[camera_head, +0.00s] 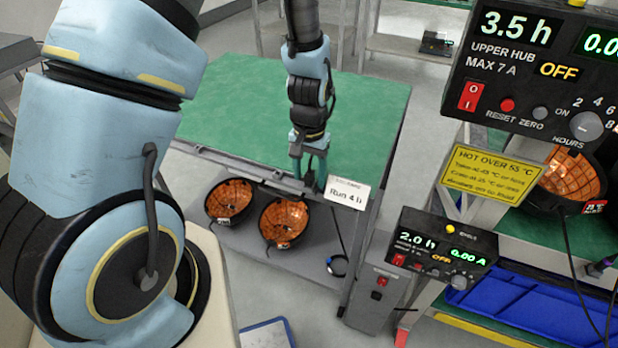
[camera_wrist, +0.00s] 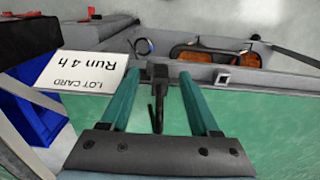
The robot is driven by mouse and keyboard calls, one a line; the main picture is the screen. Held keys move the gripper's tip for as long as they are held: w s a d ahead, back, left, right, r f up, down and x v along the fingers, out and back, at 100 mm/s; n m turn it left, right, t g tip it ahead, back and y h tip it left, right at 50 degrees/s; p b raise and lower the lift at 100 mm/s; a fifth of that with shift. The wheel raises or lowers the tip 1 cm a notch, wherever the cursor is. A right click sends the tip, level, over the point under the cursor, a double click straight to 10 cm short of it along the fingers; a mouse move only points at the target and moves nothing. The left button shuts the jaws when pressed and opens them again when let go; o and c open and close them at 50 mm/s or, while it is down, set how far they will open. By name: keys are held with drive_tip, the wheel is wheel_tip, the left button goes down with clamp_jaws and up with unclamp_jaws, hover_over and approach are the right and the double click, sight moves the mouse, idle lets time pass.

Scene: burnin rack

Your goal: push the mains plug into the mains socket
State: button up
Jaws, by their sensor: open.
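My gripper (camera_head: 309,178) is open at the front edge of the green bench, beside the lot card. In the wrist view its two teal fingers (camera_wrist: 160,84) stand apart on either side of a small black block with a dark tail, likely the mains plug (camera_wrist: 158,74). The block is at the bench's front rail; I cannot tell whether it is seated in anything or touches a finger. A small pale square fitting (camera_wrist: 222,78) sits on the rail to its right; I cannot tell whether it is the mains socket. In the head view the gripper hides the block.
The lot card (camera_head: 342,193) stands close beside the gripper. Two copper-lined black bowls (camera_head: 284,221) and a coiled cable (camera_head: 338,264) lie on the lower shelf. Timer boxes (camera_head: 438,252) and a blue bin (camera_head: 500,302) are at the right. The green bench top (camera_head: 240,115) is clear.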

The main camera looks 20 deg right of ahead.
clamp_jaws()
idle(0.4)
drive_tip(key=shift+r, duration=0.2)
idle(0.9)
drive_tip(key=shift+r+p, duration=2.35)
drive_tip(key=shift+r, duration=0.5)
drive_tip(key=c, duration=0.7)
unclamp_jaws()
clamp_jaws()
